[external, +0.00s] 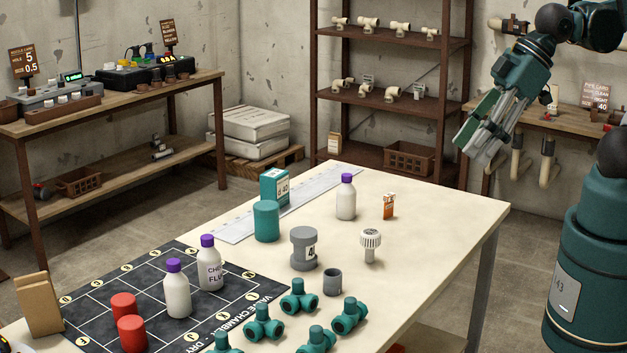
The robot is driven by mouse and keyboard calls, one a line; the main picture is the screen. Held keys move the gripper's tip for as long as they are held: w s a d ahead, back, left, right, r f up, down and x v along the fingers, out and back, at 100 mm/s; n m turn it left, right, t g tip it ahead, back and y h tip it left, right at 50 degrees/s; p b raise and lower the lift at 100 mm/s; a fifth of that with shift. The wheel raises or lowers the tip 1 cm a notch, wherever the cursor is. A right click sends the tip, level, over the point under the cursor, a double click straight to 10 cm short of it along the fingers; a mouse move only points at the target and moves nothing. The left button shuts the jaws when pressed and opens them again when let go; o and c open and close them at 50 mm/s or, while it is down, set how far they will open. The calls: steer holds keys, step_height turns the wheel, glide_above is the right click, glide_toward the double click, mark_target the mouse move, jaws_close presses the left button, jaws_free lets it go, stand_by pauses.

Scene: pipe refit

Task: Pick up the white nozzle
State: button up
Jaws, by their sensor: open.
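The white nozzle (370,246) stands upright on the pale table, toward its right side. It has a wide ribbed head on a narrower stem. My gripper (476,143) is open and empty, high above the table's far right corner. It points down and to the left, well apart from the nozzle. Nothing hides the nozzle.
Around the nozzle on the table (440,225) are a grey flanged fitting (304,250), a grey ring (332,282), an orange pill bottle (389,206), a purple-capped bottle (346,200) and teal tees (350,316). The table right of the nozzle is clear.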

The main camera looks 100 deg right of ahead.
steer(key=w, duration=0.1)
steer(key=m+g+h+b, duration=0.15)
steer(key=m+g, duration=0.55)
steer(key=m, duration=1)
glide_above(370, 244)
steer(key=f, duration=2.1)
steer(key=shift+s+d+f, duration=0.15)
steer(key=shift+s+f, duration=0.15)
steer(key=shift+f, duration=0.1)
steer(key=shift+d+f+m, duration=0.35)
steer(key=shift+f+m, duration=0.25)
steer(key=shift+f, duration=0.05)
steer(key=shift+d+f, duration=0.2)
steer(key=shift+f, duration=1.05)
steer(key=shift+f, duration=0.1)
steer(key=shift+d+f+b, duration=0.25)
steer(key=shift+f+b, duration=0.05)
steer(key=shift+f, duration=0.95)
steer(key=shift+d+f+b, duration=0.25)
steer(key=shift+f, duration=0.95)
